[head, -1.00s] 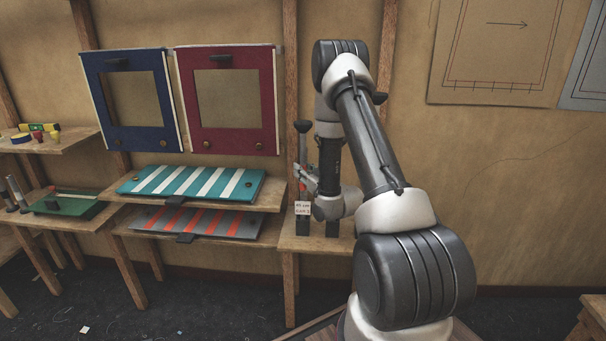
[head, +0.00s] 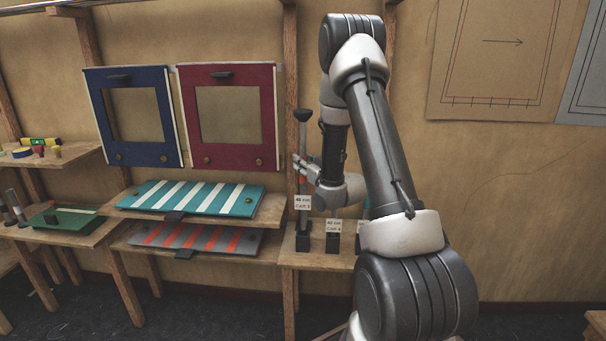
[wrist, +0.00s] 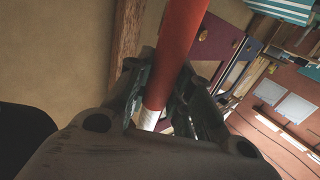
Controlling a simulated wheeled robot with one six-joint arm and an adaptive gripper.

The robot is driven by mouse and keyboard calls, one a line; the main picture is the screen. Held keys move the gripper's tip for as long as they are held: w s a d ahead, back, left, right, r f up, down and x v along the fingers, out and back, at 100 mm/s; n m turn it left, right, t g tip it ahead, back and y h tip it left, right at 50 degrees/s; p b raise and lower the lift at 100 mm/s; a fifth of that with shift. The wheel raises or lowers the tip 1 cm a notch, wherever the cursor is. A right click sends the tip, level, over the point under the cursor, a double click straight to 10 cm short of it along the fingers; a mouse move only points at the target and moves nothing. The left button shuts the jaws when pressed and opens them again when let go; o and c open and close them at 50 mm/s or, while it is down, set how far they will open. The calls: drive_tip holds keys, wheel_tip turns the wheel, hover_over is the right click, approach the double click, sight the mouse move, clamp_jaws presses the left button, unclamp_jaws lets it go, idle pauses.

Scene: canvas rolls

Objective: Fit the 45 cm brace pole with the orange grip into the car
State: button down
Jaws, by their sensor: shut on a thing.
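The brace pole (head: 303,136) is upright near the wall, with a dark top end and a pale shaft. A small white label (head: 303,202) sits on its lower part, with print too small to read surely. My gripper (head: 303,166) is shut around the pole. In the wrist view the orange-red grip (wrist: 179,50) and a white section (wrist: 150,120) run between my fingers (wrist: 160,105). The pole's lower end is just above or in a dark holder (head: 303,242); I cannot tell which. The car is not identifiable.
A second labelled holder (head: 333,242) stands close to the right, partly near my arm. Striped boards (head: 200,197) lie on shelves to the left. Blue (head: 107,120) and crimson (head: 196,120) framed panels hang on the wall above them.

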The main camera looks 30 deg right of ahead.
sight(305, 136)
drive_tip(key=shift+r, duration=4.7)
